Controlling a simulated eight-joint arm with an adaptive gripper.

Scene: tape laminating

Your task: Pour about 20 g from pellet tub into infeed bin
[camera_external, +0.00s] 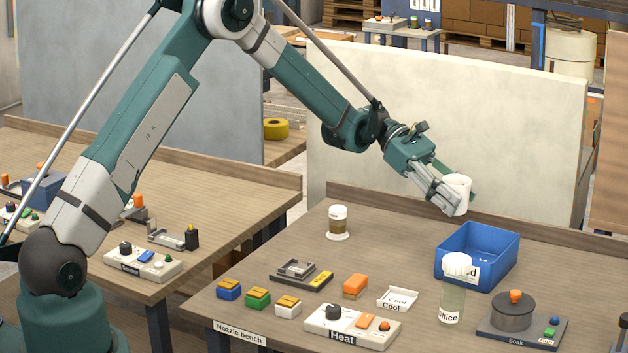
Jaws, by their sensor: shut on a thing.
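My gripper (450,204) is shut on a small white tub (460,190), apparently the pellet tub. It holds the tub in the air above the bench, above and a little left of the blue bin as seen here. The tub looks close to upright, perhaps slightly tilted. Its contents and any label cannot be made out. The blue open-topped infeed bin (448,261) stands on the bench. No pellets can be made out in the bin or falling.
A clear bottle with a white cap (453,299) stands in front of the bin. A white-lidded jar (338,224) stands to the left. A Soak unit (513,316), Heat panel (350,328), Cool tray (397,299) and coloured blocks occupy the front. The bench behind the bin is clear.

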